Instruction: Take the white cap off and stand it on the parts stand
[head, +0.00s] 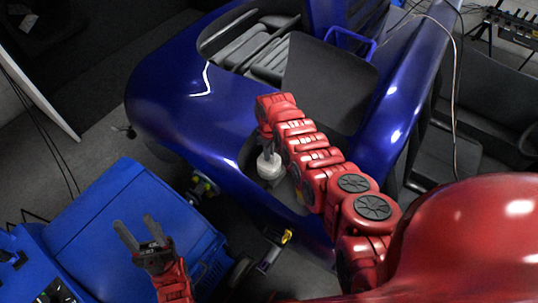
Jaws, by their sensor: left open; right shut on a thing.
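The white cap (269,165) is a small round piece at the dark opening in the side of the blue car body. My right gripper (266,145) points down over it and is shut on its top. The cap's underside is hidden, so I cannot tell whether it is still seated or lifted. My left gripper (139,237) is open and empty, its two grey fingers spread at the lower left. I cannot make out with certainty which object is the parts stand.
The blue car body (165,85) fills the middle. A blue cabinet (120,215) stands at the lower left, beneath my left gripper. A small grey item with a yellow part (270,254) is low in the centre. Dark seats (490,95) are at the right.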

